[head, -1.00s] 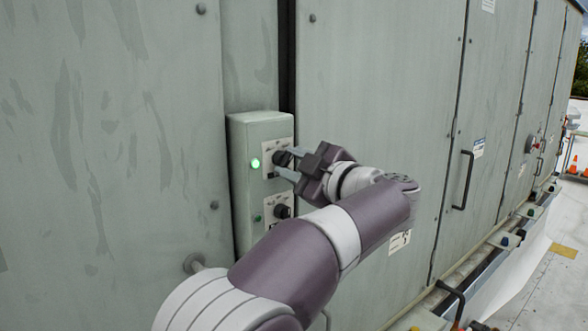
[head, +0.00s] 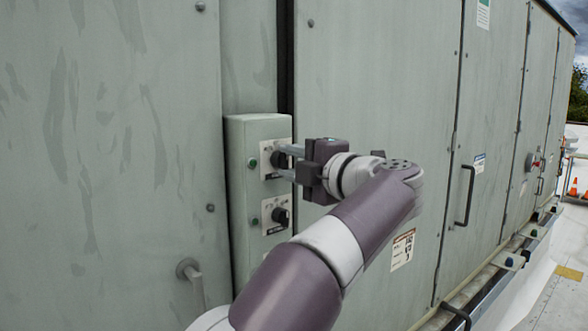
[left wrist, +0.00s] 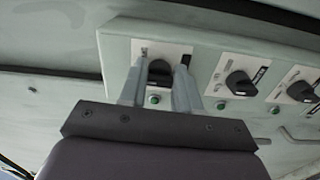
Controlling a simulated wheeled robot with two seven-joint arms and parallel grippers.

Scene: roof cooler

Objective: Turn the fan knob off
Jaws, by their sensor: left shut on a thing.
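A grey-green control box (head: 236,190) stands on the cabinet wall in the head view. Its upper black knob (head: 278,159) sits on a white label plate, and it also shows in the left wrist view (left wrist: 160,72). My left gripper (head: 286,162) is shut on this upper knob, with one finger on either side of it, as the left wrist view shows (left wrist: 160,88). The green lamp (head: 252,163) beside the upper knob is dark. A lower knob (head: 280,216) is free, with a dark lamp beside it. Which knob is the fan's cannot be read. My right gripper is not seen.
The left wrist view shows a third knob (left wrist: 302,91) farther along the box. A pipe handle (head: 190,272) sticks out at lower left. A door handle (head: 466,195) and more cabinet doors lie to the right. The wall left of the box is clear.

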